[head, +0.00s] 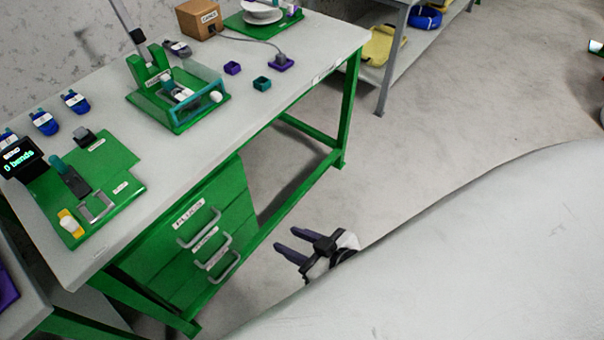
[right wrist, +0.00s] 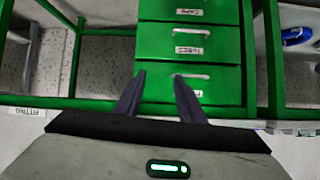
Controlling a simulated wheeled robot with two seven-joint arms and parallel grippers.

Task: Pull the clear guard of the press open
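The press (head: 160,82) is a green device on the grey workbench, with a lever rising from its back. Its clear guard (head: 203,98) is a see-through box with a teal-edged front, standing around the press's front right; it looks closed, with a white knob (head: 216,96) at its front. My right gripper (head: 284,241) is open and empty, low beside the bench and well away from the press. In the right wrist view its two dark fingers (right wrist: 160,95) stand apart before the green drawers. The left gripper is not in view.
Green drawers (head: 205,235) with grey handles sit under the workbench (head: 240,115). A green bend fixture (head: 95,180) stands at the left on the bench. Small purple and teal cups (head: 262,83) lie right of the press. A cardboard box (head: 200,18) is behind.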

